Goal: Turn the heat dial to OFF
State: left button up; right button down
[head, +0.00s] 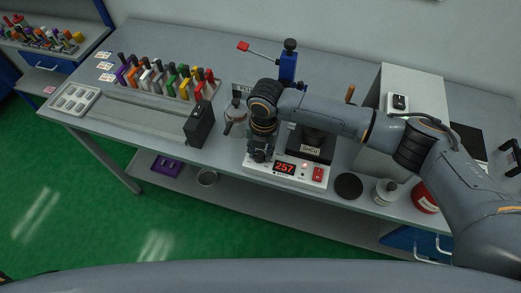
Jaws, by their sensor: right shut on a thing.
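A white hot-plate unit (317,185) stands at the front edge of the bench. Its front panel has a red lit display (285,168) reading 257 and a red switch (318,174) to the right of it. My right gripper (259,157) points down at the left part of this panel, left of the display. It is shut on the heat dial, which it hides, so the dial's setting cannot be read. My left gripper is not in view.
A dark pot (311,147) sits on the unit behind the panel. A glass flask (236,122) and a black block (199,124) stand to the left. A black disc (348,187), a white jar (384,192) and a red tin (425,198) are to the right. A rack of coloured handles is farther left.

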aim_at(262, 153)
jog(key=n+b, duration=0.1)
jog(key=n, duration=0.4)
jog(key=shift+n, duration=0.4)
dwell(0.4)
jog(key=c, duration=1)
grip_release()
jog(key=shift+r, duration=0.25)
notch_tip(262, 153, up, 11)
jog(key=shift+d+r, duration=0.2)
jog(key=shift+d, duration=0.1)
